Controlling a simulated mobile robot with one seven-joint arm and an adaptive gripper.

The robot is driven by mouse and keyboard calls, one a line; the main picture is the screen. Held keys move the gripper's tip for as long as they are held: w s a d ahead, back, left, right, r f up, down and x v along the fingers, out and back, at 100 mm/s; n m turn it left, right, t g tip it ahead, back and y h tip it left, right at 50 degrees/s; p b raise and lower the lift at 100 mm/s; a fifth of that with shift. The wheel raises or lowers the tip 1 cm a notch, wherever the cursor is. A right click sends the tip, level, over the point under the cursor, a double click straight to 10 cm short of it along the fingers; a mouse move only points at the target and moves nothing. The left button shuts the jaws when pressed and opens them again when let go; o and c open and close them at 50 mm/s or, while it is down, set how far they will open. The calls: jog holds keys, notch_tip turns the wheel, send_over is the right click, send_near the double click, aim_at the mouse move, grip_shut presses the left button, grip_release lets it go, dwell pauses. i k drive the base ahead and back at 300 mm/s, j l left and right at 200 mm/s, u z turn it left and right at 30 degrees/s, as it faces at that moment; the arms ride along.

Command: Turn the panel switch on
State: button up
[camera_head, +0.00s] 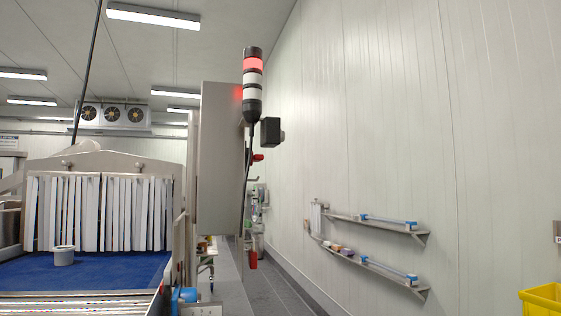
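A tall grey panel box (220,160) stands left of centre, seen mostly from its side. A signal tower (253,85) with a lit red section and white sections stands at its upper right edge. A black box-shaped part (271,131) juts out to the right of the panel. A small red part (258,157) sits below it, and another red part (252,260) hangs lower down. I cannot tell which part is the panel switch or how it is set. My gripper is not in view.
A conveyor with a blue belt (110,268) and strip curtain (100,212) fills the left; a white tub (64,256) stands on it. Wall shelves (375,223) project at right. A yellow bin (541,300) is at lower right. Floor shows between panel and wall.

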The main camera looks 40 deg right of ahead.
aim_at(256, 157)
jog(key=k+l+z, duration=0.2)
jog(key=l, duration=0.7)
jog(key=l+z, duration=0.25)
jog(key=l, duration=0.6)
jog(key=i+l, duration=0.2)
jog(key=i+l+z, duration=0.15)
jog(key=i, duration=0.3)
jog(key=l, duration=0.05)
